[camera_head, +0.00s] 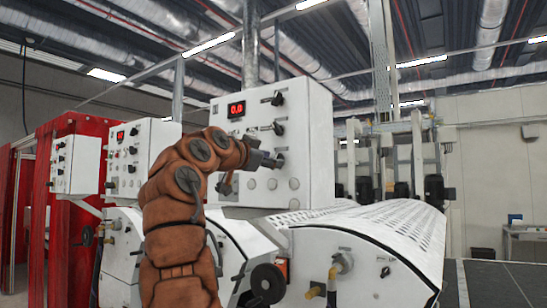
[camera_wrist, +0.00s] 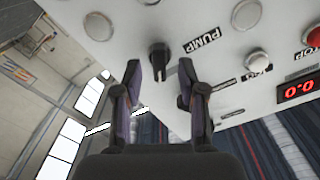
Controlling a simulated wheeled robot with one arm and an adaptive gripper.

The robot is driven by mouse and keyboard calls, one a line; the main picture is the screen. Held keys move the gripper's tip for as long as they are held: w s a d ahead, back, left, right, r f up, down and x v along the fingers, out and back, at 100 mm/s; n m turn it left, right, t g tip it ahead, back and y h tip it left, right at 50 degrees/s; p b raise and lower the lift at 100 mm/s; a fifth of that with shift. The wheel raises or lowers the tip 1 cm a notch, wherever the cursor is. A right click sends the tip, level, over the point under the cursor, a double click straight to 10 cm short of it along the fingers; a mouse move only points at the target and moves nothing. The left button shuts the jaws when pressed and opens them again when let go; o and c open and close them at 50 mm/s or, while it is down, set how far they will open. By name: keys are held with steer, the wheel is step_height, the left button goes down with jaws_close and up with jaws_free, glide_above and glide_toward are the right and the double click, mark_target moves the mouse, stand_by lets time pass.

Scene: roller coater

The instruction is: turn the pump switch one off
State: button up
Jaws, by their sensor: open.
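The pump switch (camera_wrist: 159,57) is a small black rotary knob beside a "PUMP" label (camera_wrist: 202,40) on the white control panel (camera_head: 311,125). In the wrist view it sits between the tips of my open gripper (camera_wrist: 160,76), with a gap on each side. In the head view my gripper (camera_head: 268,158) is close against the panel's lower part, at the end of my brown arm, and partly hides the knob there. Whether the fingers touch the knob cannot be told.
Two other black knobs (camera_head: 278,98) (camera_head: 278,129) are above my gripper. A red display (camera_head: 236,109) reads 0.0. Round white buttons (camera_head: 272,184) are below. A perforated white roller cover (camera_head: 380,220) lies right. Smaller panels (camera_head: 139,150) stand left.

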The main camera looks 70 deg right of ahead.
steer(key=shift+x, duration=1.1)
steer(key=shift+a, duration=0.1)
jaws_close()
